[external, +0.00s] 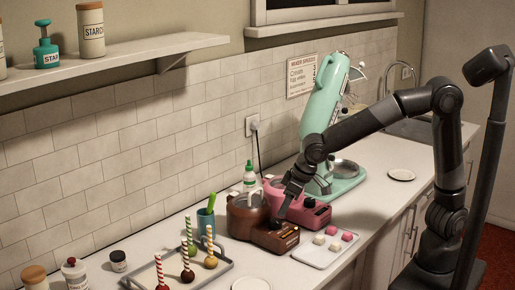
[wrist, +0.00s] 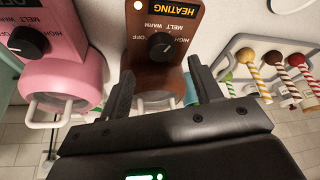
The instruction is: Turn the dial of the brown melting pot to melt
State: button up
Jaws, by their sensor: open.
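The brown melting pot (external: 246,220) stands on the counter, with its control panel toward the front edge. In the wrist view its brown panel (wrist: 140,35) carries a lit HEATING label and a black dial (wrist: 163,45). The words OFF, WARM, MELT and HIGH ring the dial; which one its pointer meets is too small to tell surely. My gripper (wrist: 160,66) is open, its fingers on either side of the panel's lower part in the picture, with nothing between them gripped. In the external view my gripper (external: 281,216) is low over the panel, partly hiding it.
A pink melting pot (external: 308,212) with its own dial (wrist: 28,42) stands close beside the brown one. A tray of cake pops (external: 222,268) lies on the other side. A white board with pink and cream pieces (external: 308,256) and a mint mixer (external: 322,100) are nearby.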

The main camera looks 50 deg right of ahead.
jog(key=d+v, duration=0.1)
jog(key=v, duration=0.4)
jog(key=s+d+r+m, duration=0.1)
jog(key=s+d, duration=0.2)
jog(key=d, duration=0.8)
jog(key=s+d+r+m, duration=0.1)
jog(key=s+d+r, duration=0.1)
jog(key=d, duration=0.9)
jog(key=shift+s+r+m, duration=0.35)
jog(key=shift+s+m, duration=0.05)
jog(key=shift+s, duration=0.45)
jog(key=shift+d+t, duration=0.15)
jog(key=shift+t, duration=0.15)
jog(key=s+d+f+m+h, duration=0.1)
jog(key=s+d, duration=0.7)
jog(key=s, duration=0.1)
jog(key=shift+s+d+f+m+t+h, duration=0.15)
jog(key=shift+s+f+m+t+h, duration=0.15)
jog(key=shift+m+t+h, duration=0.1)
jog(key=shift+r, duration=0.1)
dwell(0.7)
